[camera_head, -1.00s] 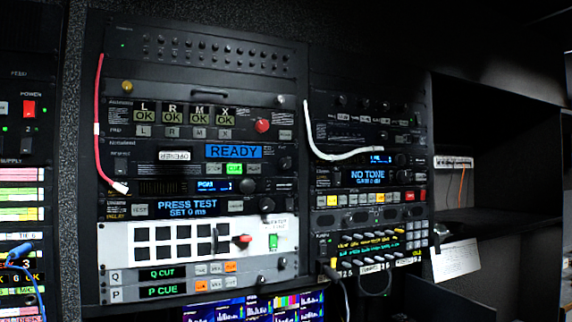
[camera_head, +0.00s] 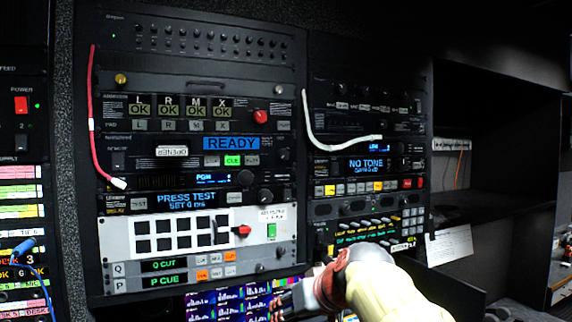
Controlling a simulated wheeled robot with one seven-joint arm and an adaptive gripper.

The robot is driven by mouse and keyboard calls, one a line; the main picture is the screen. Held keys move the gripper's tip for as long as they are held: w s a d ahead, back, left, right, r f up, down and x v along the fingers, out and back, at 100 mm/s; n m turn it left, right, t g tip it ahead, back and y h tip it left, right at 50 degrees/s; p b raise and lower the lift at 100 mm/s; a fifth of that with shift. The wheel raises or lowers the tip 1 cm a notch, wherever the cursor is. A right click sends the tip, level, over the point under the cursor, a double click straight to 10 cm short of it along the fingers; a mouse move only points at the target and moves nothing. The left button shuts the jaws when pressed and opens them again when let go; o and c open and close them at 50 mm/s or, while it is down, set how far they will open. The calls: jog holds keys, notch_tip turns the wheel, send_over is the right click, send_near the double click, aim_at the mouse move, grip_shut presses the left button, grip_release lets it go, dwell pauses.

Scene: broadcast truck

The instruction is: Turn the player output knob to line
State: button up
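The unit with the blue READY display (camera_head: 231,143) sits in the left rack, with a white label strip, a lit green button (camera_head: 233,160) and a dark round knob (camera_head: 283,155) at its right end. This knob may be the player output knob; its lettering and pointer are too small to read. My gripper (camera_head: 284,302) is at the bottom centre, below and in front of the racks, apart from the knob. Its dark fingers blend into the screen behind, so their opening is unclear. My arm (camera_head: 385,290) comes in from the lower right.
A PGM unit (camera_head: 212,179) with a knob and a PRESS TEST unit (camera_head: 186,199) sit below. A red cable (camera_head: 92,125) hangs at left and a white cable (camera_head: 335,145) at right. Screens (camera_head: 225,303) lie low, behind my gripper. Dark shelves stand at right.

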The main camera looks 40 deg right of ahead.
jog(key=w+d+r+n+t+h, duration=0.15)
jog(key=d+r, duration=0.25)
jog(key=r, duration=0.5)
jog(key=w+d+r+n+t, duration=0.3)
jog(key=d+r, duration=0.1)
jog(key=r, duration=0.5)
jog(key=n+t, duration=0.3)
jog(key=n, duration=0.3)
send_near(285, 155)
jog(key=w+p, duration=0.1)
jog(key=w, duration=0.1)
jog(key=w+d+n+p, duration=0.1)
jog(key=w, duration=0.2)
jog(key=w+n+p, duration=0.1)
jog(key=w, duration=0.2)
jog(key=shift+w+d+f+n+t+h, duration=0.25)
jog(key=shift+d+h, duration=0.1)
jog(key=shift+c, duration=0.9)
jog(key=c, duration=0.8)
grip_shut()
